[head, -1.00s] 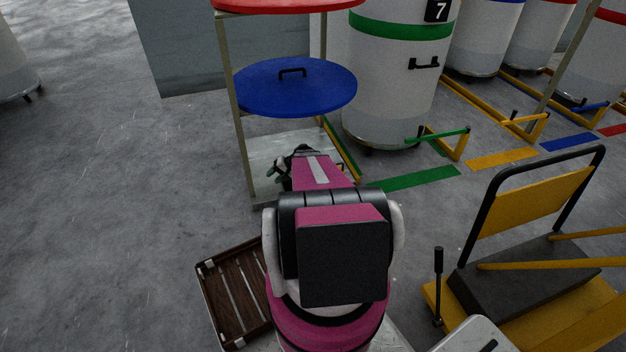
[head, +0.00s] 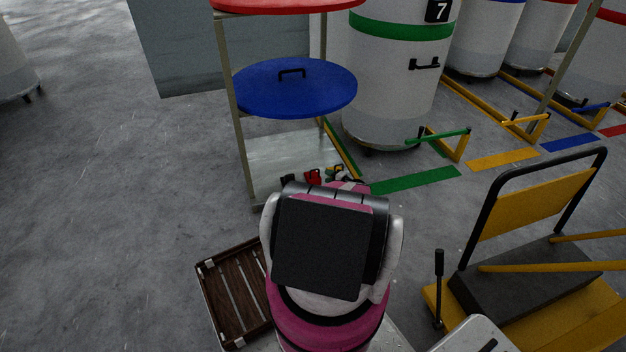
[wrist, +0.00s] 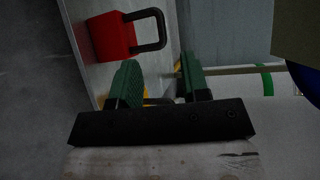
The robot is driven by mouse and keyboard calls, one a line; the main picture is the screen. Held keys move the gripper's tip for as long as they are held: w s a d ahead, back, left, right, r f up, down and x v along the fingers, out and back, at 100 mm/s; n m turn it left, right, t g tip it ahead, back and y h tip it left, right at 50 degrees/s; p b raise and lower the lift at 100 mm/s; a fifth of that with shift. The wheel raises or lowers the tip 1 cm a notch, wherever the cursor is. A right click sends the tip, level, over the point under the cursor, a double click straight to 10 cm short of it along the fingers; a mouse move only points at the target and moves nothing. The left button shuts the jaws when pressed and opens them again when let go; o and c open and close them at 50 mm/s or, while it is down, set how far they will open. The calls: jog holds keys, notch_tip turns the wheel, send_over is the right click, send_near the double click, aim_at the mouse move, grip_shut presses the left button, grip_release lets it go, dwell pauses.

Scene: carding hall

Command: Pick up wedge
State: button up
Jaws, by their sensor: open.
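My gripper shows in the wrist view as two dark green ribbed fingers (wrist: 160,80), apart, with nothing clearly held. A small yellow patch (wrist: 148,96) shows low between and behind the fingers; it may be part of the wedge, but its shape is hidden. A red padlock-like block with a dark loop (wrist: 112,37) lies up and left of the fingers, on a pale shelf. In the head view, my arm hides most of the gripper. The red item (head: 312,177) shows beside the arm on the bottom shelf (head: 285,150). No wedge is clearly recognisable.
The rack's blue round lid (head: 295,90) sits above the bottom shelf, and a thin post stands at its left. A large white can (head: 390,90) stands behind. A brown slatted crate (head: 235,295) is at lower left, a yellow trolley (head: 535,205) at right.

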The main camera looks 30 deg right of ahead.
aim_at(314, 170)
jog(key=x, duration=0.9)
jog(key=shift+c, duration=0.2)
grip_shut()
